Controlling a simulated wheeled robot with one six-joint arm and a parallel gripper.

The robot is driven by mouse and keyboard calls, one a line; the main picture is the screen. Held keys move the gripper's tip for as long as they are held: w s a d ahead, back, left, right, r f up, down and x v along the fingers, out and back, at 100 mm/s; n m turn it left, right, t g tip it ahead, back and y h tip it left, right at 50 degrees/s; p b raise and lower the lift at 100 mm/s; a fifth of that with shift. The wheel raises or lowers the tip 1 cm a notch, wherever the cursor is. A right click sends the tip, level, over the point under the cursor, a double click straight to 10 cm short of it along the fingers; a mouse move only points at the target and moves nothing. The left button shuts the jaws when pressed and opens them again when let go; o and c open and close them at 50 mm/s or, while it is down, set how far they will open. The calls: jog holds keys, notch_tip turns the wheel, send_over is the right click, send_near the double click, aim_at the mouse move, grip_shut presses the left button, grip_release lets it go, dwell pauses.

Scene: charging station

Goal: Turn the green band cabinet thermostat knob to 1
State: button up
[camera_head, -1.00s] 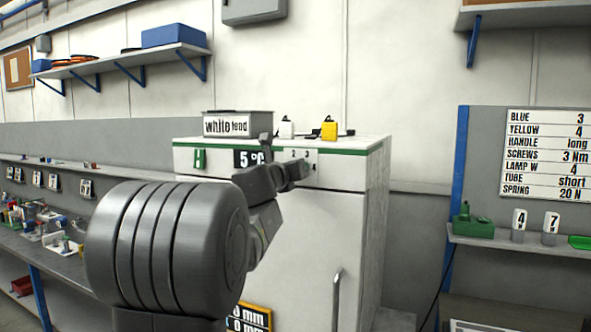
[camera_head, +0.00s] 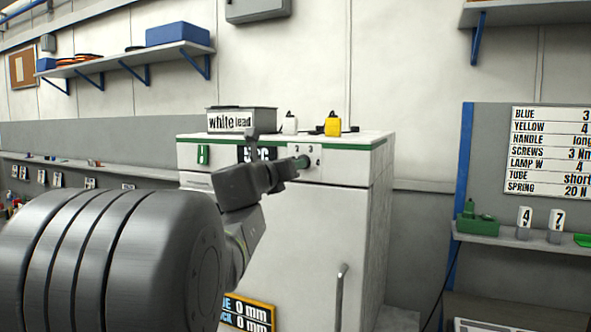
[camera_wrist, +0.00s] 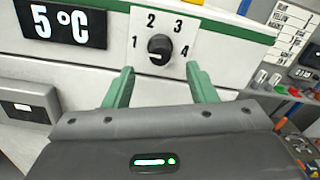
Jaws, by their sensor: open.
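The white cabinet (camera_head: 285,230) has a green band along its top edge. Its thermostat knob (camera_wrist: 159,48) is round and black in the wrist view, on a white plate (camera_wrist: 141,50) with numbers 1 to 4 around it. I cannot tell which number the knob points at. My gripper (camera_wrist: 161,72) is open, with green fingers apart just below the knob in the wrist view, one to each side, not closed on it. In the head view my gripper (camera_head: 300,163) reaches the plate and hides the knob.
A 5 °C display (camera_wrist: 64,24) is left of the knob plate. A "white lead" box (camera_head: 260,119) and a yellow block (camera_head: 333,125) stand on the cabinet top. A door handle (camera_head: 341,295) sticks out below. A shelf (camera_head: 540,242) with small items is at the right.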

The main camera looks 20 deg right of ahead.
jog(key=v, duration=0.6)
jog(key=shift+s+a+b, duration=0.25)
jog(key=shift+b, duration=0.05)
jog(key=shift+w+d, duration=0.1)
jog(key=p+x, duration=0.2)
jog(key=x, duration=1.1)
jog(key=shift+w+d, duration=0.2)
jog(key=shift+w, duration=0.05)
